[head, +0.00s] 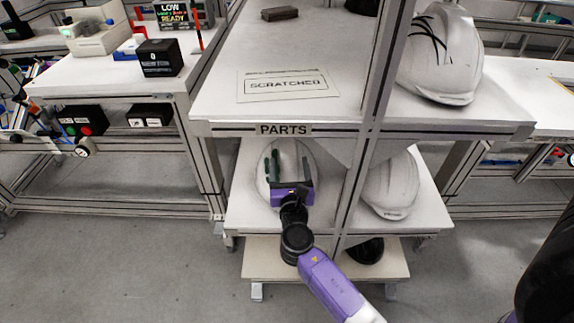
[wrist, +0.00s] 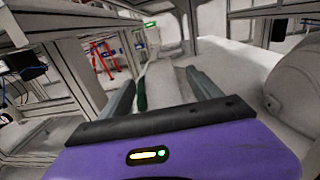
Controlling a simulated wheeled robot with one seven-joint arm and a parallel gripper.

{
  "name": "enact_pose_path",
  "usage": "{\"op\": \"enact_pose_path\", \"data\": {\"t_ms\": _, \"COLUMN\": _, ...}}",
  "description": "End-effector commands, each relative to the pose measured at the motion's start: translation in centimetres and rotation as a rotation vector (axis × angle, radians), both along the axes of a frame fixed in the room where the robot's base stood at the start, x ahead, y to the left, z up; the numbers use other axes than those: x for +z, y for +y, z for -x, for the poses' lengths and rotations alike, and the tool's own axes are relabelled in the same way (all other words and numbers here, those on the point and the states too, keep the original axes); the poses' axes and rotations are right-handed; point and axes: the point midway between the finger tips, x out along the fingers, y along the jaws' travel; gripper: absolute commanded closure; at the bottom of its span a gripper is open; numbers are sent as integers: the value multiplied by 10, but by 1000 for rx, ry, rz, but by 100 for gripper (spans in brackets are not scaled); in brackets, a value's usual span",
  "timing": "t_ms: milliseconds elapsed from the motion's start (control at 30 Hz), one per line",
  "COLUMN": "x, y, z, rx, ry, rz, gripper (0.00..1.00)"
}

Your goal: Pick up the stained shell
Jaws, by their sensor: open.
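The stained shell (head: 288,149) is white with a dark green mark and sits on the middle shelf under the PARTS label, partly hidden by my gripper. In the wrist view the white shell (wrist: 165,82) shows between the fingers, its green stain (wrist: 141,95) close to the left finger. My gripper (head: 287,166) is open, with its fingers reaching over the shell from the front. It also shows in the wrist view (wrist: 160,85). I cannot tell whether the fingers touch the shell.
A plain white shell (head: 391,187) stands right of a rack post on the same shelf. A shell with black scratches (head: 442,62) is on the upper shelf, right of a SCRATCHED label (head: 288,86). The upper shelf edge (head: 215,128) overhangs my gripper. A dark object (head: 365,250) lies below.

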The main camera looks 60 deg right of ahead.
Motion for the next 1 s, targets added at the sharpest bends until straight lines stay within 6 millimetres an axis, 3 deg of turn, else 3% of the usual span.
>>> {"op": "enact_pose_path", "data": {"t_ms": 533, "x": 2, "y": -54, "z": -37, "rx": -1, "ry": -3, "rz": -2, "gripper": 27}}
{"op": "enact_pose_path", "data": {"t_ms": 867, "x": 2, "y": -59, "z": -41, "rx": 2, "ry": -1, "rz": -3, "gripper": 27}}
{"op": "enact_pose_path", "data": {"t_ms": 1000, "x": 2, "y": -59, "z": -41, "rx": 2, "ry": -2, "rz": -3, "gripper": 53}}
